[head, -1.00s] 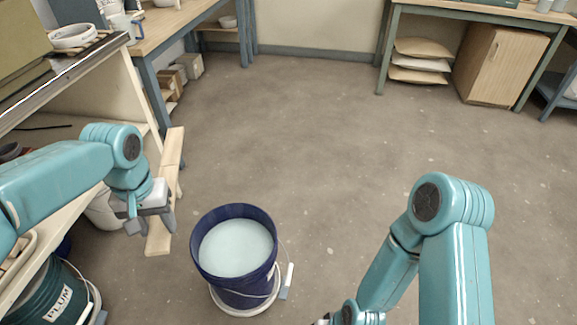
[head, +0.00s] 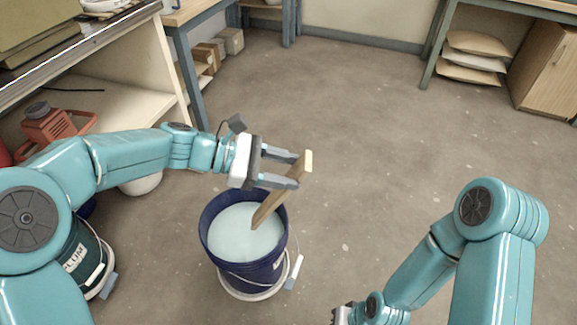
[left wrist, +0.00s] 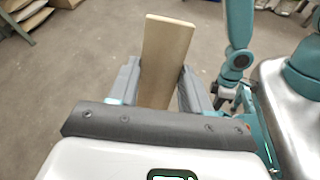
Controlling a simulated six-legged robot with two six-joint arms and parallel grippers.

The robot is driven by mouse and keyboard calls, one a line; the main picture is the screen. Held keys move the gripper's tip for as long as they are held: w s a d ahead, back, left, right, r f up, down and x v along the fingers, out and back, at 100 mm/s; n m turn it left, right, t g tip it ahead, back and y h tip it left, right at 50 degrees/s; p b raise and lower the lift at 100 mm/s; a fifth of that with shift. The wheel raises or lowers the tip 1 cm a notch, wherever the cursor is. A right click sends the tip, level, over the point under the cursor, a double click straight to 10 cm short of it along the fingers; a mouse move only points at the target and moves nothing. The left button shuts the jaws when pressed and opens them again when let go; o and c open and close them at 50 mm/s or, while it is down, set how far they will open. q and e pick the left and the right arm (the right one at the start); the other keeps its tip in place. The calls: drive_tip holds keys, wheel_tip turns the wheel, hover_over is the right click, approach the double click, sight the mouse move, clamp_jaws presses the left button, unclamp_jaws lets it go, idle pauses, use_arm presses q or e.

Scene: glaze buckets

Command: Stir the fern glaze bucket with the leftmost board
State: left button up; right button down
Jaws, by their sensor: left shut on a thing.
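A dark blue bucket (head: 262,262) filled with pale blue glaze (head: 243,231) stands on the floor in the middle of the head view. No label shows on its visible side. My left gripper (head: 296,170) is above the bucket's far right rim, shut on a wooden board (head: 270,207). The board tilts, its lower end in the bucket at the glaze, its upper end above the fingers. In the left wrist view the board (left wrist: 165,55) stands between the two fingers. My right gripper (head: 342,316) is only partly visible at the bottom edge; its jaws are unclear.
A shelf bench (head: 120,85) with a red-orange object (head: 52,124) is at left. A table with sacks (head: 470,62) below stands far right. The middle floor is clear.

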sight(261, 209)
use_arm(q)
drive_tip(key=shift+w+t, duration=0.2)
drive_tip(key=shift+t, duration=0.1)
drive_tip(key=shift+w+f+b, duration=0.1)
drive_tip(key=shift+b, duration=0.2)
drive_tip(key=f+b, duration=0.1)
drive_tip(key=a+f+b, duration=0.1)
drive_tip(key=w+f+b, duration=0.1)
drive_tip(key=f, duration=0.1)
drive_tip(key=shift+a, duration=0.2)
drive_tip(key=shift+w+a+f+b, duration=0.65)
drive_tip(key=shift+a+f+b, duration=0.55)
drive_tip(key=shift+f, duration=1.85)
drive_tip(key=shift+w+a+f+b, duration=0.7)
drive_tip(key=shift+a+f+b, duration=0.5)
drive_tip(key=shift+f, duration=1.9)
drive_tip(key=shift+w+a+f+b, duration=0.8)
drive_tip(key=shift+f+b, duration=0.65)
drive_tip(key=shift+f, duration=1.6)
drive_tip(key=shift+a, duration=0.1)
